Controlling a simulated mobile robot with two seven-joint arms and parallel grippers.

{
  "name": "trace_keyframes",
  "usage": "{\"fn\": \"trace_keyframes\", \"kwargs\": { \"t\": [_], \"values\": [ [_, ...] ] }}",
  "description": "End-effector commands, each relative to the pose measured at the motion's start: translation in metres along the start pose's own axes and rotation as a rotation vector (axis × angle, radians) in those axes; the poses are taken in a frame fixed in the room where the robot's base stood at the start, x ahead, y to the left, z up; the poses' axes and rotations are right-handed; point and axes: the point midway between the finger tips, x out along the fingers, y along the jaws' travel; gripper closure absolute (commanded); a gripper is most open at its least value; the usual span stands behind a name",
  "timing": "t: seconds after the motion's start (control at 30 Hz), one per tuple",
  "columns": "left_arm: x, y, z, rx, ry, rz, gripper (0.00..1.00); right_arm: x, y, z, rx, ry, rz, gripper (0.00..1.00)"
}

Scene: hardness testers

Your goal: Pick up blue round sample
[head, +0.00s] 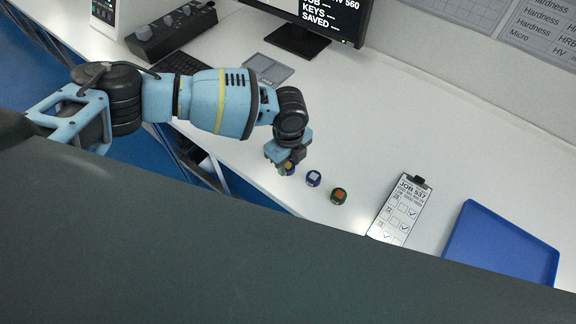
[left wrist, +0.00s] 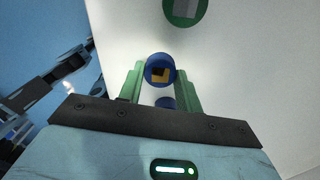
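My left gripper (head: 283,160) points down at the front edge of the white table. A blue round sample with an orange top patch (head: 287,168) is at its fingertips, partly hidden by them. In the left wrist view the green fingers (left wrist: 160,88) stand apart, one on each side of a blue round sample with a yellow and dark patch (left wrist: 160,70). Narrow gaps seem to show beside it. A second blue round shape (left wrist: 165,103) shows lower between the fingers, partly hidden. My right gripper is not in view.
A green round sample with an orange patch (head: 339,195) stands further right. A green one with a grey square (left wrist: 185,9) shows in the left wrist view. A clipboard (head: 401,210) and blue tray (head: 502,246) lie right. The table behind the samples is clear up to the monitor (head: 313,22).

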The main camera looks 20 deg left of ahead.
Motion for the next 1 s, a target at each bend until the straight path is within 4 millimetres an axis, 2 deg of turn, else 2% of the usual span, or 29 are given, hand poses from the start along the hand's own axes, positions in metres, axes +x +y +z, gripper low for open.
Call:
{"fn": "trace_keyframes", "kwargs": {
  "t": [0.03, 0.17, 0.53, 0.77, 0.8, 1.0],
  "values": [
    [0.000, 0.000, 0.000, 0.000, 0.000, 0.000, 0.74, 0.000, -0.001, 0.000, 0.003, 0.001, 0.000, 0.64],
    [0.000, 0.000, 0.000, 0.000, 0.000, 0.000, 0.89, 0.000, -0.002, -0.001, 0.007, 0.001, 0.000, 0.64],
    [-0.006, 0.000, 0.000, -0.001, 0.000, -0.001, 0.90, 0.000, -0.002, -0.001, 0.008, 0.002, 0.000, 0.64],
    [-0.033, -0.001, 0.000, 0.001, 0.001, -0.004, 0.90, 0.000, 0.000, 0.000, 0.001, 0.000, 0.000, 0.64],
    [-0.039, 0.001, 0.000, 0.001, 0.000, -0.002, 0.90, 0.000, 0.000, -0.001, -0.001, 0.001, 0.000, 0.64],
    [-0.043, 0.046, -0.010, 0.003, 0.000, -0.002, 0.90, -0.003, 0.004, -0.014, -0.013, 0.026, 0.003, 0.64]
  ]
}}
